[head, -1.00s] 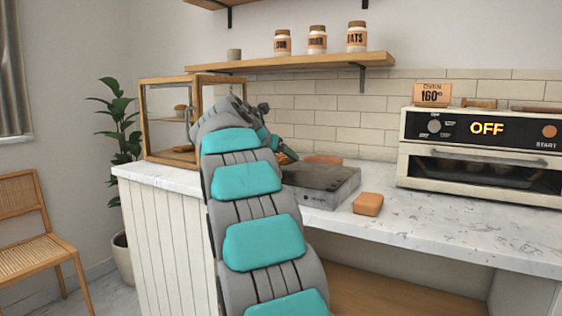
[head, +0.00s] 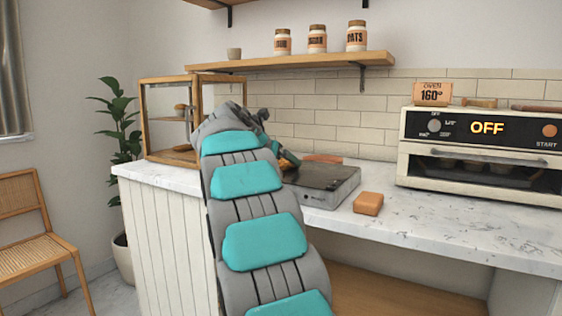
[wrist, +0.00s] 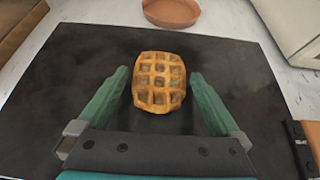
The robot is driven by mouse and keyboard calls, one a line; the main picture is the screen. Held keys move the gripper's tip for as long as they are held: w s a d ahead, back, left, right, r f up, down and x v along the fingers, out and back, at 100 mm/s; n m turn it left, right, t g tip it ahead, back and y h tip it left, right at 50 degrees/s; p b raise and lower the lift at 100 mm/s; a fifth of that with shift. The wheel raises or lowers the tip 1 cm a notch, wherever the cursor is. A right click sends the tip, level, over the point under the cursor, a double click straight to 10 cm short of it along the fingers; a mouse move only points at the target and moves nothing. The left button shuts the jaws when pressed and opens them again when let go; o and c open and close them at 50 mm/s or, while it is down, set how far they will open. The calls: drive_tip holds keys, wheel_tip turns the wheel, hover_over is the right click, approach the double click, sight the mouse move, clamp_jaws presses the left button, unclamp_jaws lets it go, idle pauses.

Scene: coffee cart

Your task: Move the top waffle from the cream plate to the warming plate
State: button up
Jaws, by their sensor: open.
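A golden-brown waffle (wrist: 159,82) lies flat on the dark top of the warming plate (wrist: 75,75) in the wrist view. My gripper (wrist: 159,76) is open, with one green finger on each side of the waffle and a visible gap to both. In the head view the warming plate (head: 328,180) is a low slab on the counter. My gripper (head: 284,160) is over its far left part, largely hidden behind my arm. The cream plate cannot be made out in either view.
A terracotta dish (wrist: 172,11) sits beyond the warming plate. An orange-brown block (head: 368,204) lies at its front right. The cream oven (head: 480,160) stands to the right, and a wood-framed glass case (head: 167,120) to the left. Counter between block and oven is clear.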

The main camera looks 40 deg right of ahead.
drive_tip(key=shift+r, duration=0.1)
drive_tip(key=v, duration=1.2)
drive_tip(key=shift+a, duration=0.1)
drive_tip(key=s+a+f+m+g+y, duration=0.1)
drive_tip(key=s+a+f+m+y, duration=0.1)
drive_tip(key=s+a+f+m, duration=0.4)
drive_tip(key=s+a+f+m+g+y, duration=0.1)
drive_tip(key=s+a+f+y, duration=0.15)
drive_tip(key=s+f, duration=0.45)
drive_tip(key=s+a+f+m+g+y, duration=0.1)
drive_tip(key=s+a+f+m+y, duration=0.2)
drive_tip(key=f, duration=0.6)
drive_tip(key=s+a+f+m+g+y, duration=0.1)
drive_tip(key=s+a+f+m, duration=0.5)
drive_tip(key=s, duration=0.6)
drive_tip(key=s+a+f+m+g+y, duration=0.2)
drive_tip(key=s+a+f+m, duration=0.4)
drive_tip(key=s+a+f, duration=0.4)
drive_tip(key=shift+s+a+f+m+g+y, duration=0.3)
drive_tip(key=shift+s+a+y, duration=0.1)
drive_tip(key=shift+s, duration=0.6)
